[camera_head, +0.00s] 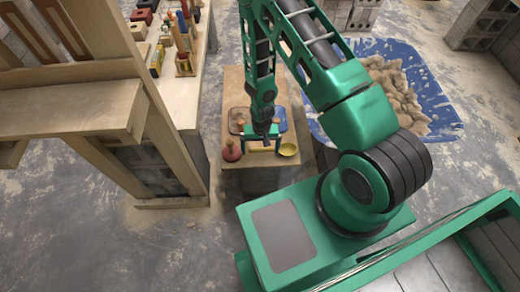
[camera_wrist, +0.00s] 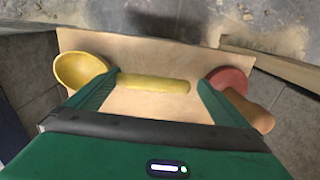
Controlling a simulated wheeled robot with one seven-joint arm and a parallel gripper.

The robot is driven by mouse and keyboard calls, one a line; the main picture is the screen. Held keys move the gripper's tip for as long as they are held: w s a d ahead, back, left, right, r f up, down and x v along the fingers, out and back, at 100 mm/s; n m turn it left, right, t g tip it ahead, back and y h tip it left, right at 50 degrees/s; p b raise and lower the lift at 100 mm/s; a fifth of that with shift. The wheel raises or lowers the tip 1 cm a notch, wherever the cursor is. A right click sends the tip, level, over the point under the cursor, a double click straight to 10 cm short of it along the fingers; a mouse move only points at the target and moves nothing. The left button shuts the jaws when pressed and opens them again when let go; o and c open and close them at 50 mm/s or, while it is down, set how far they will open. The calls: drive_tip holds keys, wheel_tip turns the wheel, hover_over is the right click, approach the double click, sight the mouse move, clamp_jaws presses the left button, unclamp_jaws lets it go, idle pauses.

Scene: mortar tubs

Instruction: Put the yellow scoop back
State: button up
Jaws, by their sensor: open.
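The yellow scoop lies on a light wooden board. Its round bowl (camera_wrist: 80,70) shows at the left in the wrist view, and the bowl is also in the head view (camera_head: 289,150). A yellow handle (camera_wrist: 155,84) lies crosswise between the fingers of my gripper (camera_wrist: 158,80). The left finger hides where handle and bowl meet. My gripper (camera_head: 264,140) is open, its fingers spread along the handle; contact cannot be told. A red scoop (camera_head: 232,151) with a wooden handle (camera_wrist: 249,111) lies beside the right finger in the wrist view.
In the head view, a dark reddish tub (camera_head: 237,120) and a blue tub (camera_head: 281,118) stand behind my gripper on the wooden stand (camera_head: 232,82). A blue tarp (camera_head: 436,95) with rubble is at right. A workbench (camera_head: 185,97) with tools is at left.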

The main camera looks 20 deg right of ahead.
wheel_tip(320, 180, up, 10)
idle(0.5)
drive_tip(key=shift+d+r, duration=0.1)
drive_tip(key=s+d+r, duration=0.1)
drive_tip(key=d+r, duration=0.4)
drive_tip(key=r, duration=0.3)
drive_tip(key=s+d+r+m+h, duration=0.1)
drive_tip(key=d+r, duration=0.3)
drive_tip(key=r, duration=0.4)
drive_tip(key=s+d+r, duration=0.1)
drive_tip(key=d+r, duration=0.4)
drive_tip(key=r, duration=0.3)
drive_tip(key=s+d+r+m, duration=0.1)
drive_tip(key=s+d+r, duration=0.1)
drive_tip(key=s+r, duration=0.6)
drive_tip(key=s+d+r, duration=0.2)
drive_tip(key=s+r, duration=0.6)
drive_tip(key=s, duration=0.4)
drive_tip(key=shift+s+d+r+m+y, duration=0.15)
drive_tip(key=shift+s+r+m+y, duration=0.1)
drive_tip(key=shift+r+m+y, duration=0.15)
